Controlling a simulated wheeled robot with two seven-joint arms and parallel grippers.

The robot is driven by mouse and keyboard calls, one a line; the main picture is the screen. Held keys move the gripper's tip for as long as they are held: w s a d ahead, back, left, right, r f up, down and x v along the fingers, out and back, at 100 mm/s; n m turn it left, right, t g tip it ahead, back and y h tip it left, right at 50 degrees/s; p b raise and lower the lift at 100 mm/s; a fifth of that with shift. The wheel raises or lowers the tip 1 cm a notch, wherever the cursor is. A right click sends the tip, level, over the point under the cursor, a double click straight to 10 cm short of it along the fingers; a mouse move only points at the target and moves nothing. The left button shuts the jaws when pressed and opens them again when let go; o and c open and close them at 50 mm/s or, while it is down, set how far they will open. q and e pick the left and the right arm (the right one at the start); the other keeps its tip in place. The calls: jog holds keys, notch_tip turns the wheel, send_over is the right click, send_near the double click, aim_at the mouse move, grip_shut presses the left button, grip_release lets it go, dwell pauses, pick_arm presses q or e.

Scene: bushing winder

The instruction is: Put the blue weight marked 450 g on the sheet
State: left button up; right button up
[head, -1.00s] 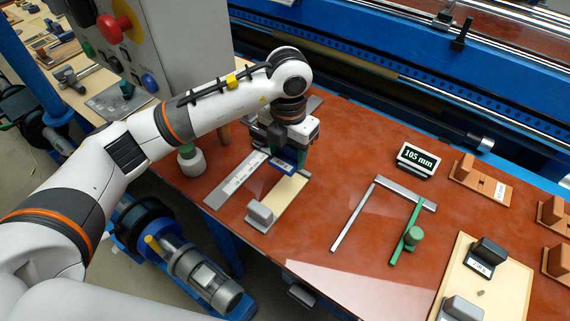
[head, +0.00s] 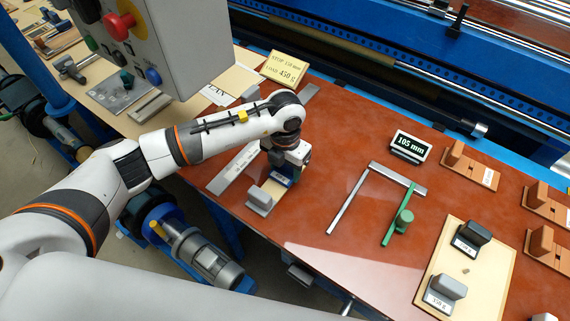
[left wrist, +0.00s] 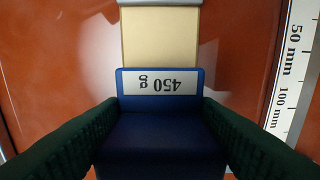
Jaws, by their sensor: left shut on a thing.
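My left gripper (head: 285,173) is shut on the blue weight (head: 281,180), just above or on the cream sheet (head: 278,193); contact cannot be told. In the left wrist view the blue weight (left wrist: 160,130) sits between the dark fingers (left wrist: 160,150), its white label reading 450 g upside down. The sheet (left wrist: 160,38) runs on beyond it, and the weight is in line with the sheet's width. A grey block (head: 261,198) sits on the sheet's near end. My right gripper is out of view.
A ruler (head: 232,168) lies left of the sheet. A sign (head: 287,68) reads STOP 110 mm, LOAD 450 g.

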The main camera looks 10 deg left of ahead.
pick_arm(q)
jog(key=shift+f, duration=0.1)
jog(key=o, duration=1.3)
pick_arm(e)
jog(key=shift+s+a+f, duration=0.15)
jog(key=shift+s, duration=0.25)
pick_arm(q)
jog(key=shift+r, duration=0.4)
notch_tip(320, 180, up, 11)
jog(key=b, duration=0.4)
jog(key=shift+f, duration=0.2)
jog(key=shift+r, duration=0.45)
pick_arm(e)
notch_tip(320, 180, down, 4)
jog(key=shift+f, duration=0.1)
